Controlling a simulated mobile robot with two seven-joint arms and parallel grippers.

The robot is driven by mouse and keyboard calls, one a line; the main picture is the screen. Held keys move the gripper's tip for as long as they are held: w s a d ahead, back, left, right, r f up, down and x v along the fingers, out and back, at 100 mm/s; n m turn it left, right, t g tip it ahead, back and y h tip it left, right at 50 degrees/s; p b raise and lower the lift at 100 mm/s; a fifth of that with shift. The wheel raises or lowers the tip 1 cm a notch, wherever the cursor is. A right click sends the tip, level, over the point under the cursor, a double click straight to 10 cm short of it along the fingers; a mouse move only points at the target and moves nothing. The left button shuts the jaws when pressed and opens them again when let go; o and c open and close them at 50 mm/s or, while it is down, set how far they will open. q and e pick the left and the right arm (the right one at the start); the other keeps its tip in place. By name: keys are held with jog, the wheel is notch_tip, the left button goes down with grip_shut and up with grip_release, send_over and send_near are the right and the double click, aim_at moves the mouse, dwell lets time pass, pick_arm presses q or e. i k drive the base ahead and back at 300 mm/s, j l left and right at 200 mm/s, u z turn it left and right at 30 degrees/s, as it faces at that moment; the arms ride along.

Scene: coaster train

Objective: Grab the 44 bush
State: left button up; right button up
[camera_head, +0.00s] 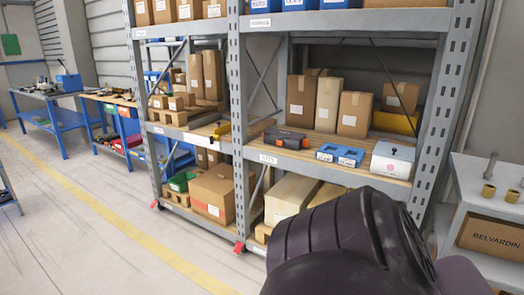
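Several small brass bushes stand on the grey cart or bench top at the right edge. A further one is cut off by the picture edge. No number can be read on any of them, so I cannot tell which is the 44 bush. A large dark arm link of mine fills the bottom centre, left of the bushes and apart from them in the picture. Neither of my grippers is in view.
A grey metal part (489,167) stands behind the bushes. A carton (492,238) sits below them. The floor at left is clear.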

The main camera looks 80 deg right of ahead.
aim_at(489, 190)
jog(key=z, duration=2.9)
jog(key=l+z, duration=0.25)
jog(key=z, duration=0.15)
jog(key=i+l+z, duration=0.1)
jog(key=z, duration=0.35)
jog(key=i+l, duration=0.1)
jog(key=l, duration=0.2)
jog(key=i+l, duration=0.15)
jog(key=l, duration=0.15)
jog(key=i+l, duration=0.1)
jog(key=l, duration=0.25)
jog(key=i+l, duration=0.1)
jog(key=l, duration=0.2)
